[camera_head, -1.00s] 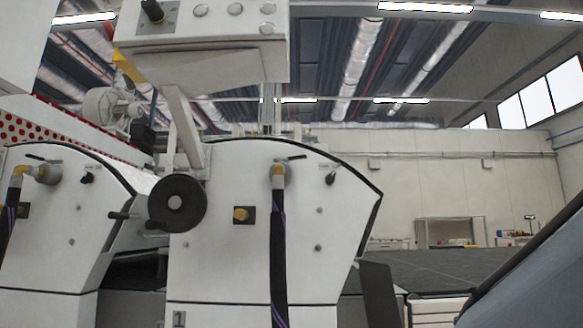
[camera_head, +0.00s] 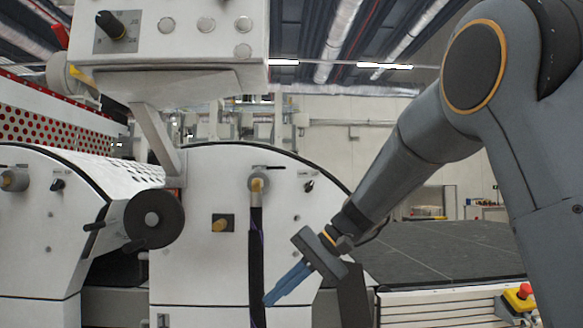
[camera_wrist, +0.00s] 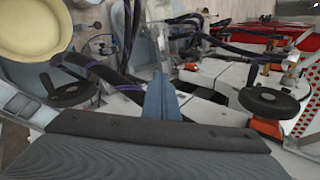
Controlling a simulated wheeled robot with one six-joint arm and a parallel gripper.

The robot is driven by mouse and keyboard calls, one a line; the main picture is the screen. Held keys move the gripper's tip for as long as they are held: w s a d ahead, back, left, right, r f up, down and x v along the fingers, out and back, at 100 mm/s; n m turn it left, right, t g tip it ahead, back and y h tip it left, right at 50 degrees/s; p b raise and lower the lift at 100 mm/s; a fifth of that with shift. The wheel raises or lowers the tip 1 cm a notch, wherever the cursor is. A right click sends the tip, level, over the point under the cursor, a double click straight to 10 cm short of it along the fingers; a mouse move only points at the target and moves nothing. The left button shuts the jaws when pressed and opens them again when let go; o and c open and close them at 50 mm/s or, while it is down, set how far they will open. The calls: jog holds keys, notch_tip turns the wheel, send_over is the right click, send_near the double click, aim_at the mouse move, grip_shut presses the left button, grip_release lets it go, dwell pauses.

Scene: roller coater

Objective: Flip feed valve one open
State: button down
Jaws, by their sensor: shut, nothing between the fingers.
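On the middle white machine panel (camera_head: 200,270), a pipe fitting with a brass elbow (camera_head: 257,185) has a thin dark lever (camera_head: 268,167) above it and a black hose (camera_head: 256,260) running down. A small black knob (camera_head: 310,186) sits right of it. The left panel carries a similar fitting (camera_head: 14,180) and a black knob (camera_head: 57,184). No readable label shows which is feed valve one. My gripper (camera_head: 268,300), blue-fingered, is shut and empty, below and in front of the middle panel's fittings. Its fingers (camera_wrist: 160,97) also show in the wrist view.
A black handwheel (camera_head: 154,219) sticks out between the panels. A control box (camera_head: 170,45) with a black rotary switch hangs above. A red emergency button (camera_head: 525,291) is at lower right. Dark hoses (camera_wrist: 110,75) and handwheels crowd the wrist view.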

jog(key=w+d+r+t+y+p, duration=0.1)
jog(key=w+d+r+y+p, duration=0.15)
jog(key=w+r, duration=0.35)
jog(key=w+d+r+t+y+p, duration=0.1)
jog(key=w+d+r+p, duration=0.2)
jog(key=r, duration=0.5)
jog(key=t+y+p, duration=0.2)
jog(key=y+p, duration=0.2)
jog(key=p, duration=0.3)
send_near(276, 168)
jog(key=w+d, duration=0.2)
jog(key=d, duration=0.2)
jog(key=p+x, duration=0.3)
jog(key=x, duration=0.6)
jog(key=shift+w+a, duration=0.15)
jog(key=shift+a, duration=0.1)
